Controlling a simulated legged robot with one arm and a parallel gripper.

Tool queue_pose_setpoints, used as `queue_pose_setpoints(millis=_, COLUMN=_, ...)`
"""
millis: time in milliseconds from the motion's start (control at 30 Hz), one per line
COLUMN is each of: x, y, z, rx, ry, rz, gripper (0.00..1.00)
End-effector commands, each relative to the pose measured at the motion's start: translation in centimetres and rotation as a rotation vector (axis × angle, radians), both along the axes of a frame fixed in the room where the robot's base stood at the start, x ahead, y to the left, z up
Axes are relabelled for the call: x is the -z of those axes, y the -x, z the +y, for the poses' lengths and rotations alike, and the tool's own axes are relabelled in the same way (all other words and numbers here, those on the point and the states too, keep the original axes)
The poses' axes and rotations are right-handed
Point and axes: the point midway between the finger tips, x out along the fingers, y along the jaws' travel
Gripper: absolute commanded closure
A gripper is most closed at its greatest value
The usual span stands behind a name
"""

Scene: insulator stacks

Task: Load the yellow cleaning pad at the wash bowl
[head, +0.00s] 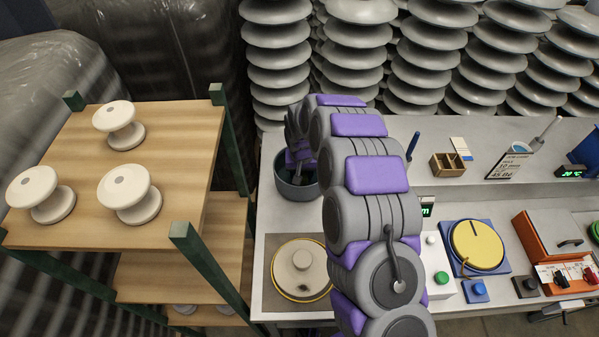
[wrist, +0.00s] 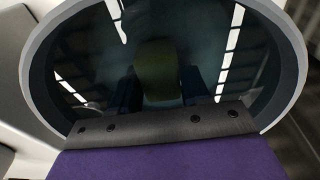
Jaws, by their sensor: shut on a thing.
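The wash bowl (head: 296,188) is a dark grey round bowl at the left end of the bench, left of my arm. Its pale rim (wrist: 38,70) and dark, glossy inside fill the wrist view. My gripper (head: 299,158) points down into the bowl. In the wrist view my gripper (wrist: 159,88) has its two dark fingers on either side of the yellow cleaning pad (wrist: 158,70), which looks dim olive-yellow inside the bowl. The gripper is shut on the pad. The pad is hidden in the head view, and its lower end is hard to make out.
A wooden rack (head: 170,180) with several white insulators stands left. A yellow round plate (head: 477,245), an orange box (head: 548,240) and a small wooden tray (head: 447,166) are right of my arm.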

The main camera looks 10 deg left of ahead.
Motion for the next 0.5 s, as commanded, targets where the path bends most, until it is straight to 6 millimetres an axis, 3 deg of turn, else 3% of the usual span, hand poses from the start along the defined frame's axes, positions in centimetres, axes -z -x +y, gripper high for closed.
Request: queue_pose_setpoints(millis=500, x=0.09, y=-0.01, z=0.27, rx=-0.001, ry=0.003, rz=0.000, gripper=0.78)
